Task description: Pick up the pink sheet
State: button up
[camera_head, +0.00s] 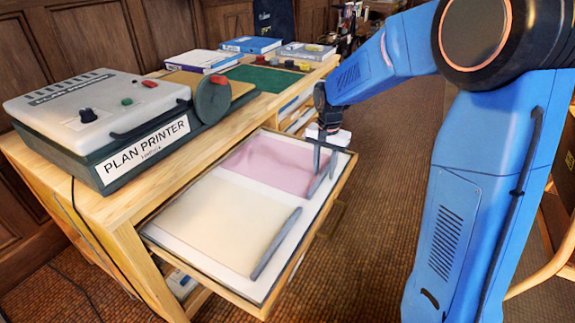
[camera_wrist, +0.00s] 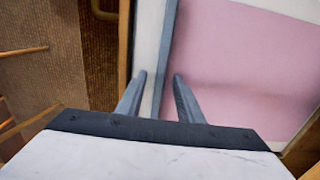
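The pink sheet (camera_head: 262,166) lies flat in the far half of an open, white-lined drawer (camera_head: 235,285). It also shows in the wrist view (camera_wrist: 245,60). A grey bar (camera_head: 318,184) lies along its right edge; in the wrist view the bar (camera_wrist: 168,30) runs along the sheet's left side. My gripper (camera_head: 323,168) is over that edge, pointing down. In the wrist view its two fingers (camera_wrist: 159,76) are apart with nothing gripped, and the bar appears between them. I cannot tell whether the fingertips touch the bar or the sheet.
A cream sheet (camera_head: 215,222) lies in the drawer's near half, with another grey bar (camera_head: 276,243) on its right side. A plan printer (camera_head: 105,115) stands on the wooden bench to the left. Boxes (camera_head: 203,61) and a green mat (camera_head: 262,78) are farther back.

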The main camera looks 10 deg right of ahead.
grip_shut()
